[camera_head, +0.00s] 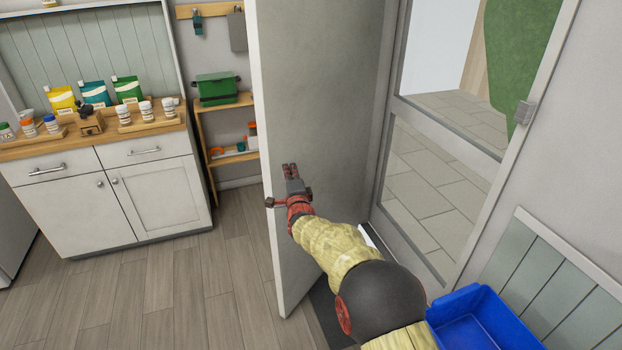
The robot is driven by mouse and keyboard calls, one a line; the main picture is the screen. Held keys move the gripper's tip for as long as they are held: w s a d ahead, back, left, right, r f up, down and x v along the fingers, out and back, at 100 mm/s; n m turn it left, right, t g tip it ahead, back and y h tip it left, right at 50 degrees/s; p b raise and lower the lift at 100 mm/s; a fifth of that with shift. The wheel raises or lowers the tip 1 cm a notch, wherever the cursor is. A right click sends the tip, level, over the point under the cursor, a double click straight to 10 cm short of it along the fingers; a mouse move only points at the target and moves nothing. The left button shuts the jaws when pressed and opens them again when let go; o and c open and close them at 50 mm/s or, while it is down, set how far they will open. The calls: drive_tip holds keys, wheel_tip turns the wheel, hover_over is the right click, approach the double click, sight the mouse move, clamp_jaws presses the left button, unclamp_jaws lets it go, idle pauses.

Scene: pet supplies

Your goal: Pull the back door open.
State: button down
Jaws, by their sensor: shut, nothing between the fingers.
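The back door (325,90) is a plain pale grey panel standing swung into the room, well away from its frame. Its free edge faces left and toward me, and its broad doorway-side face is visible. My gripper (289,169) is shut and empty, pointing away from me in front of that face, near the free edge. Whether it touches the door cannot be told. A small dark brown lever-like part (275,203) shows at the door's edge beside the gripper; my wrist partly hides this area. My arm crosses the lower middle of the view.
Right of the door, a framed glazed panel (445,130) shows outdoor paving. A blue bin (485,320) sits at lower right, close to my arm. A white cabinet (150,195) with pet supplies and a wooden shelf (205,140) stand left. The wooden floor (170,290) between is clear.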

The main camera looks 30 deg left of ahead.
sight(263, 162)
drive_tip(key=a, duration=1.1)
drive_tip(key=shift+s+a, duration=0.15)
drive_tip(key=shift+s, duration=0.05)
drive_tip(key=shift+b, duration=0.3)
